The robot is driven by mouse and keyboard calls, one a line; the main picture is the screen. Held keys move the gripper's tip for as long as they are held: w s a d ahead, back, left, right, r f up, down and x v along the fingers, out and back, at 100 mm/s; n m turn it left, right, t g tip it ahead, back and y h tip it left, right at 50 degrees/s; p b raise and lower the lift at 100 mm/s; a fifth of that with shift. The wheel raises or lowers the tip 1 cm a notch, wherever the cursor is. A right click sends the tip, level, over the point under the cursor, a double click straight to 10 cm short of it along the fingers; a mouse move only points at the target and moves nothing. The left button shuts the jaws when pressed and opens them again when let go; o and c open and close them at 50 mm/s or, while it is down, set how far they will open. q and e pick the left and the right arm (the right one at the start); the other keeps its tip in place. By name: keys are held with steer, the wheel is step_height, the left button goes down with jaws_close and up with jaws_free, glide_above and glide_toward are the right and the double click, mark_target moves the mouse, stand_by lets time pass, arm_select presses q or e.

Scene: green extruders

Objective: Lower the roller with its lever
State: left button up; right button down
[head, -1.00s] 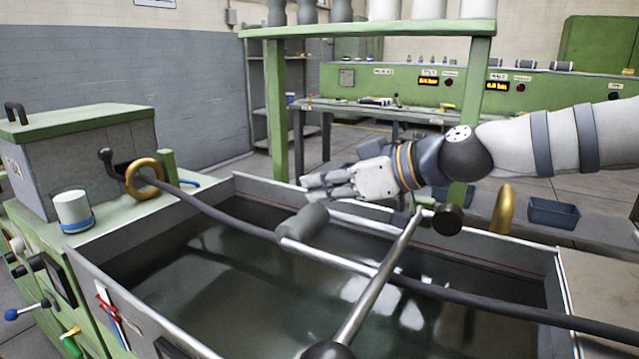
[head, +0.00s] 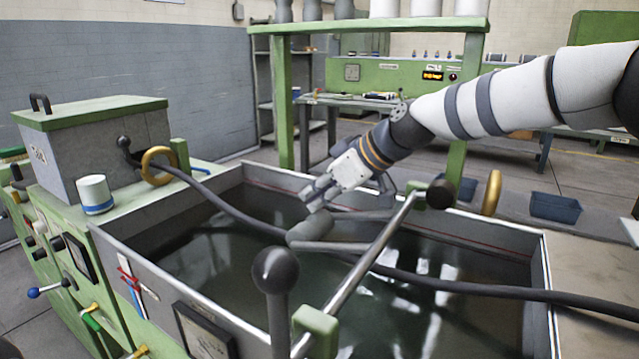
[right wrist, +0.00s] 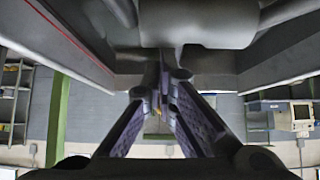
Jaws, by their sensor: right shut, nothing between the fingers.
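The grey roller (head: 313,226) sits on a thin arm over the dark water of the long trough, with the black cable (head: 232,211) running past it. A metal cross shaft (head: 372,250) spans the trough. At the near side a lever with a round black knob (head: 275,268) stands upright close to the shaft's near end and green block (head: 316,330). My right gripper (head: 314,194) is just above and behind the roller, shut and empty. In the right wrist view its fingers (right wrist: 163,85) converge below a grey cylinder (right wrist: 212,22), probably the roller. My left gripper is not in view.
The trough's grey wall (head: 165,272) surrounds the water. A green post-and-shelf frame (head: 370,27) stands behind it. A brass ring (head: 159,166) guides the cable at left, with a white cup (head: 95,193) nearby. Another brass ring (head: 491,193) stands at right.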

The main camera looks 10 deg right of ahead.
mark_target(318, 211)
step_height(318, 211, down, 4)
steer(key=shift+w+r+g+h, duration=0.1)
steer(key=shift+r+g+h, duration=0.15)
steer(key=shift+g+h, duration=0.55)
steer(key=shift+s+d+f+g+h+b, duration=0.2)
steer(key=shift+f+g+h, duration=0.2)
steer(key=shift+f, duration=0.25)
steer(key=shift+s+d+f+g+h+b, duration=0.1)
steer(key=shift+f+g+h+b, duration=0.1)
steer(key=shift+f+g+h, duration=0.3)
steer(key=shift+f, duration=0.15)
